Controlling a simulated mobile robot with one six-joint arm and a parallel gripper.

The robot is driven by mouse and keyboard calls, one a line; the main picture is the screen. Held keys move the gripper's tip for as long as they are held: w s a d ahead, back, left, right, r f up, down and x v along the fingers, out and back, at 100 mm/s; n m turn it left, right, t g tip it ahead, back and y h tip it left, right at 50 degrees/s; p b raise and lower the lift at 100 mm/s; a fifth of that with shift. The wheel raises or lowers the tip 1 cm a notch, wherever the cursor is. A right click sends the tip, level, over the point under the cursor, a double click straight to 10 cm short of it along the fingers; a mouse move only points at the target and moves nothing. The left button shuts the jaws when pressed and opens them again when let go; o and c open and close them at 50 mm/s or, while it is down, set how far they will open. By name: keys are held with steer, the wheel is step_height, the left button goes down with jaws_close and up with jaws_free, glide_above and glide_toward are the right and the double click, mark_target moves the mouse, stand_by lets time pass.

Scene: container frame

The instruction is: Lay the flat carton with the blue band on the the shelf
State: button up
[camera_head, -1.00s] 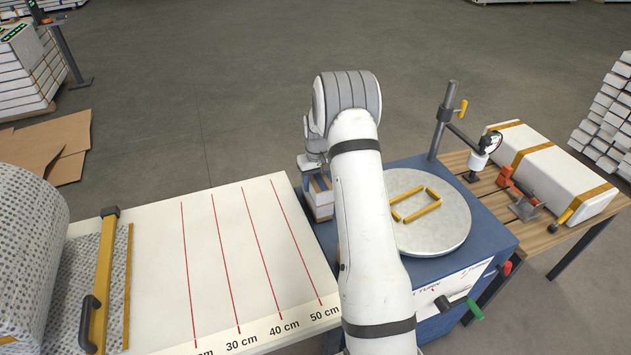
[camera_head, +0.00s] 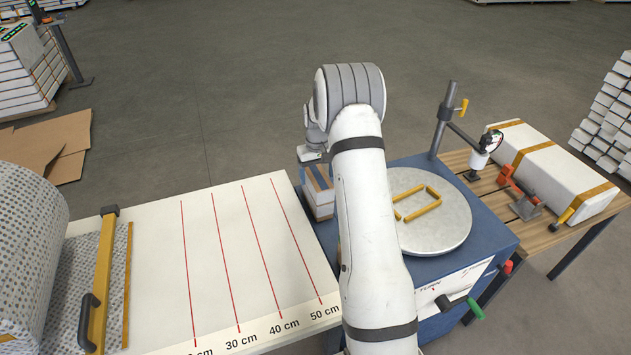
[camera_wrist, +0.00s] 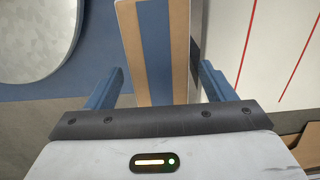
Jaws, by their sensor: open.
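The flat carton with the blue band (camera_head: 320,176) has a brown cardboard top with a blue stripe along it. My gripper (camera_wrist: 162,70) is open, with one blue finger on each side of the carton and a gap at both. In the head view my wrist is above the carton, and the fingers are hard to make out. I cannot identify the shelf in either view.
The white measuring table (camera_head: 165,225) with red lines is close on the left. The blue stand (camera_head: 405,265) with its round turntable (camera_head: 440,235) is close on the right, with an upright post (camera_head: 443,120) behind. A wooden bench (camera_head: 510,210) holds a long white package (camera_head: 565,180).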

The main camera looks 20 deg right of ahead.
step_height(320, 180, up, 9)
steer(key=shift+f+b, duration=0.1)
steer(key=shift+b, duration=0.4)
steer(key=s+a+r+t, duration=0.1)
steer(key=s+a+r, duration=0.3)
steer(key=s+r, duration=0.25)
steer(key=s+a+r, duration=0.4)
steer(key=s+r, duration=0.2)
steer(key=s, duration=0.2)
steer(key=s+a+t, duration=0.1)
steer(key=s+a, duration=0.2)
steer(key=s, duration=0.8)
steer(key=s+a+t, duration=0.1)
steer(key=s+a, duration=0.2)
steer(key=s, duration=0.8)
steer(key=shift+s, duration=0.1)
